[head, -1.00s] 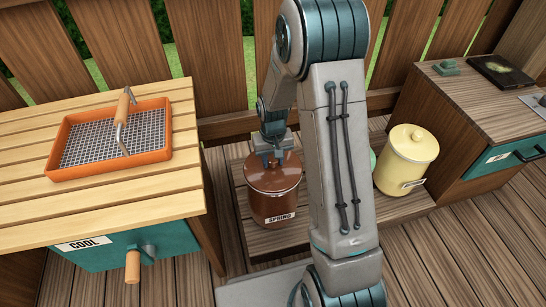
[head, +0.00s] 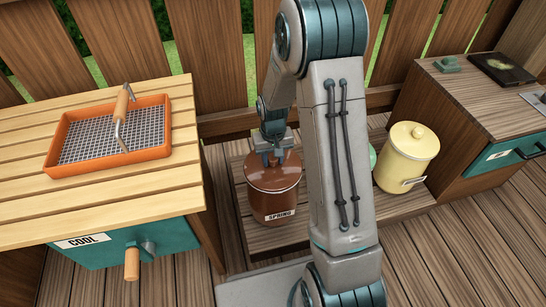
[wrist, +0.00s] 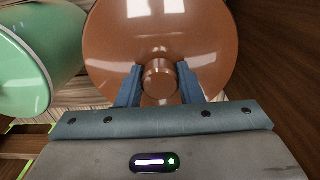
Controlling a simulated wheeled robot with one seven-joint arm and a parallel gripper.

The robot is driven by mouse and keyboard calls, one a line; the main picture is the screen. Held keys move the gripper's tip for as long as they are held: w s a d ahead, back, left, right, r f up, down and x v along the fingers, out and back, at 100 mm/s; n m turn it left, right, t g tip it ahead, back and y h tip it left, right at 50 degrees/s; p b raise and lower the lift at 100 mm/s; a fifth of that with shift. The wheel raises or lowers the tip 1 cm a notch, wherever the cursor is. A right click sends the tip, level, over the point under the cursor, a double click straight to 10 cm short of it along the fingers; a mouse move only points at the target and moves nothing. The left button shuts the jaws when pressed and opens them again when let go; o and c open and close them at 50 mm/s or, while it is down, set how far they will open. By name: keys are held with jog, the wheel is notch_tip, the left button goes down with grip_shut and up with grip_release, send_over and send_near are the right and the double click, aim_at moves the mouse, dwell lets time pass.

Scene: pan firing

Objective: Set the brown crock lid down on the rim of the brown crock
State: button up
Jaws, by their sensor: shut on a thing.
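The brown crock (head: 273,204), labelled SPRING, stands on the low wooden shelf behind my arm. The brown crock lid (head: 270,178) is at the top of the crock and looks level. In the wrist view the lid (wrist: 210,45) fills the upper middle, with its round knob between my fingers. My gripper (head: 274,160) is shut on that knob; it also shows in the wrist view (wrist: 159,82). The lid hides the crock's rim, so I cannot tell whether a small gap is left between them.
A green crock (wrist: 25,70) stands close beside the lid in the wrist view. A cream lidded crock (head: 407,160) stands right of my arm. At left is a slatted table (head: 150,205) with an orange mesh tray (head: 110,165). A wooden fence (head: 215,60) runs behind.

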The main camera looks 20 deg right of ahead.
jog(key=shift+f+b, duration=0.5)
jog(key=shift+f, duration=0.3)
jog(key=o, duration=1.3)
jog(key=shift+c, duration=0.2)
notch_tip(320, 180, up, 14)
jog(key=p, duration=0.5)
jog(key=shift+p, duration=0.4)
jog(key=s+r+t+p, duration=0.1)
jog(key=s+r+p, duration=0.5)
jog(key=r+p, duration=0.4)
jog(key=s+r+t+p, duration=0.1)
jog(key=s+r+p, duration=0.6)
jog(key=r, duration=1.3)
jog(key=s+r+p, duration=0.7)
jog(key=r+p, duration=0.7)
jog(key=r, duration=0.1)
jog(key=shift+s+r+t, duration=0.15)
jog(key=shift+r+t, duration=0.25)
